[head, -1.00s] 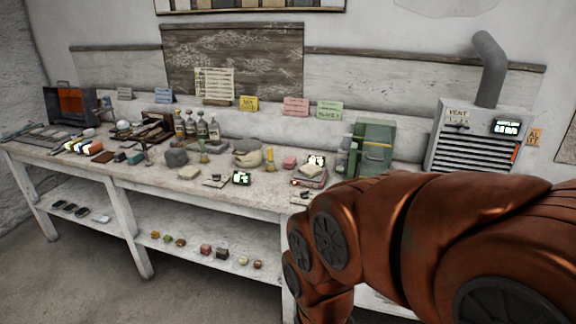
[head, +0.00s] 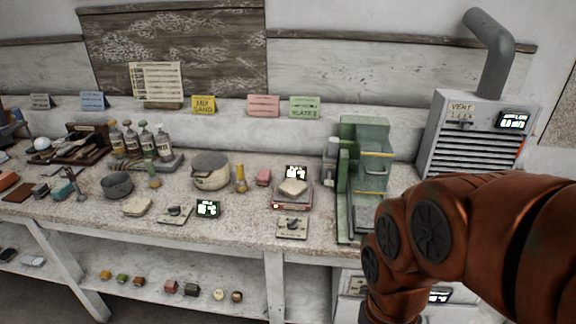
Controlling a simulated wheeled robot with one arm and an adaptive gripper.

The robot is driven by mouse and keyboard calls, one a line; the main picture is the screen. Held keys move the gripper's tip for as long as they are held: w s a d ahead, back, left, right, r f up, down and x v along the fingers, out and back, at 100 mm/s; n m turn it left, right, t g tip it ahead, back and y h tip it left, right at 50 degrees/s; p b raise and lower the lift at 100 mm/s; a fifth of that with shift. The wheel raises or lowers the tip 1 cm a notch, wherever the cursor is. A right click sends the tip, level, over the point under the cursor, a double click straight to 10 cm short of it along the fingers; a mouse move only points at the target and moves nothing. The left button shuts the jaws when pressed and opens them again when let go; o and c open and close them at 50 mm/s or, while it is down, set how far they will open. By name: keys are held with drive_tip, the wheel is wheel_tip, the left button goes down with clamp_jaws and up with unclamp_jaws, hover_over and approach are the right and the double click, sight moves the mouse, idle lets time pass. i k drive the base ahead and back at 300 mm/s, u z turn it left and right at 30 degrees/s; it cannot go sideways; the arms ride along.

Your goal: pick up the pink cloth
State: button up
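A small pink item (head: 264,176), which looks like the folded pink cloth, lies on the speckled bench top (head: 330,233). It is between a yellow-handled tool (head: 241,178) on its left and a scale (head: 292,197) on its right. It is small in the head view, so its folds cannot be made out. My copper-coloured arm fills the lower right of the view. My gripper is out of the frame or hidden, well apart from the pink item.
A lidded pot (head: 210,171) stands left of the pink item. A green machine (head: 365,165) and a vent unit (head: 478,140) stand to the right. A display (head: 207,208) and a switch plate (head: 292,227) sit nearer the front edge. Below is a shelf with small blocks.

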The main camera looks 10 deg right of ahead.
sight(264, 175)
drive_tip(key=u, duration=0.05)
drive_tip(key=i, duration=0.65)
drive_tip(key=u, duration=0.65)
drive_tip(key=i, duration=0.45)
drive_tip(key=u, duration=0.35)
